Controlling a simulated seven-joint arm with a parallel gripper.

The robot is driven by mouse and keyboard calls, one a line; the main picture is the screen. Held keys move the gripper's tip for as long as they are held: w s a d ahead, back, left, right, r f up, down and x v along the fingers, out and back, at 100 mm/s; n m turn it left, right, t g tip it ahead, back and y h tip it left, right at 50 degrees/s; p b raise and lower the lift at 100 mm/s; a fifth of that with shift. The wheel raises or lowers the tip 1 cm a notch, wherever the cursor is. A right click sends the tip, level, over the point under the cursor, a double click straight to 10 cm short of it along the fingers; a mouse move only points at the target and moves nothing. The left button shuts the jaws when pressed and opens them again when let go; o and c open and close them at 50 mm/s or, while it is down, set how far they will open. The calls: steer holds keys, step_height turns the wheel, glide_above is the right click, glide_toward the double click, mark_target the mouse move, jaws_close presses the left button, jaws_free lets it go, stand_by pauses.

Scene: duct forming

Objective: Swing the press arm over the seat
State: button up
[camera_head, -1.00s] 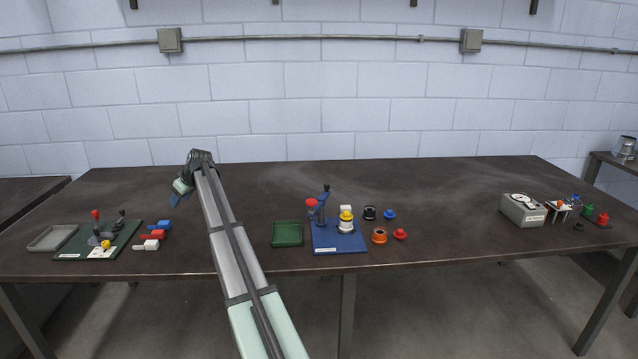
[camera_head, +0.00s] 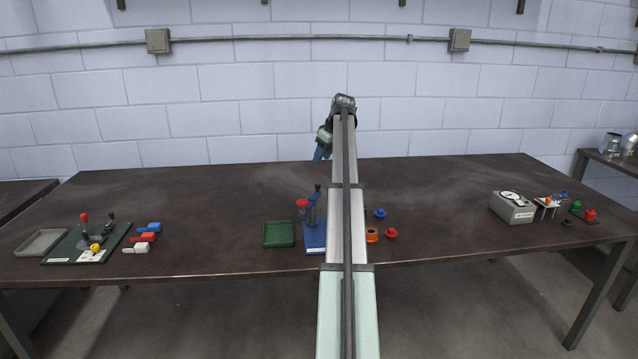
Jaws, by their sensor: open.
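The blue press (camera_head: 313,232) stands on the table's middle, its base plate partly covered by my arm. Its post carries the press arm, with a red knob (camera_head: 302,203) at the left and a dark handle (camera_head: 317,188) on top. The press arm points left, away from the right part of the base. The seat is hidden behind my arm. My gripper (camera_head: 321,155) hangs in the air above and behind the press, its blue fingers pointing down. It is open and touches nothing.
A green tray (camera_head: 279,234) lies left of the press. An orange ring (camera_head: 372,235), a red piece (camera_head: 391,233) and a blue piece (camera_head: 380,213) lie to the right.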

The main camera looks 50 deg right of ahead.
mark_target(318, 184)
steer(key=x, duration=0.4)
steer(key=s+d+x, duration=0.1)
steer(key=x, duration=0.7)
steer(key=shift+s+d+f, duration=0.25)
steer(key=shift+s+f, duration=0.05)
steer(key=shift+f, duration=0.25)
jaws_close()
